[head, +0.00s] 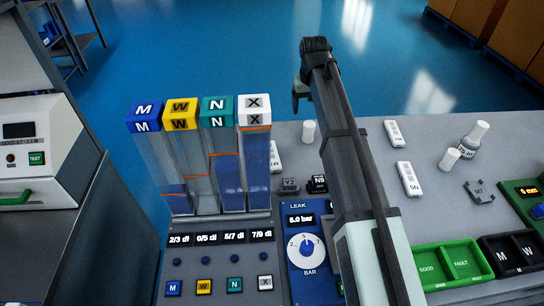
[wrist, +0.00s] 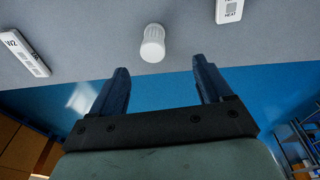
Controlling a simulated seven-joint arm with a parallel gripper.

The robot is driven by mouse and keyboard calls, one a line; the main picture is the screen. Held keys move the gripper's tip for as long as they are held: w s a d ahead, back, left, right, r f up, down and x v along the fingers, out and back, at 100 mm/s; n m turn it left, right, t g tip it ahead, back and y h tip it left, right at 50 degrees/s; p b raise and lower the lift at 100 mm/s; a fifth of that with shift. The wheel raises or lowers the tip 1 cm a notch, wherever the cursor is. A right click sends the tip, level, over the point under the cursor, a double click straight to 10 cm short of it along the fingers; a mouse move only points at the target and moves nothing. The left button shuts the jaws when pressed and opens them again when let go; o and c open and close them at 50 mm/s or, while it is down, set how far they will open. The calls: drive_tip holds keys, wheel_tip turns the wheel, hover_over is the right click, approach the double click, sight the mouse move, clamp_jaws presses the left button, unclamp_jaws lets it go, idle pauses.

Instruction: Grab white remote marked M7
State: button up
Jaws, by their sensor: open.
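Several white remotes lie on the grey table. One (head: 395,133) is at the back right; it appears in the wrist view at left, where its label reads W2 (wrist: 25,52). Another (head: 408,179) is nearer, and its label seems to read N5. A third (head: 275,157) is partly hidden behind the clear columns; in the wrist view it is at the top right (wrist: 230,9), with its label cut off by the frame edge. I cannot read M7 on any remote. My gripper (head: 299,98) is open and empty, above and beyond the table's far edge; its fingers show in the wrist view (wrist: 161,78).
A white cylinder (head: 308,131) stands between two remotes. A dark square piece (head: 479,191) seems marked M7. Liquid columns (head: 229,175), a blue leak panel (head: 300,270) and green trays (head: 425,265) fill the front. My arm crosses the middle.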

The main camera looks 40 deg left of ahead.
drive_tip(key=s+a+f+g, duration=0.1)
drive_tip(key=s+a, duration=0.2)
drive_tip(key=s, duration=0.3)
drive_tip(key=s+a+g, duration=0.1)
drive_tip(key=s+a, duration=0.2)
drive_tip(key=s, duration=0.3)
drive_tip(key=shift+n+h, duration=0.3)
drive_tip(key=shift+h, duration=0.1)
drive_tip(key=f, duration=0.8)
drive_tip(key=shift+d+f, duration=0.25)
drive_tip(key=shift+f, duration=0.1)
drive_tip(key=shift+d+f, duration=0.15)
drive_tip(key=shift+f, duration=1.2)
drive_tip(key=shift+d+f, duration=0.1)
drive_tip(key=shift+f, duration=1.2)
drive_tip(key=c, duration=1.2)
drive_tip(key=shift+r, duration=0.1)
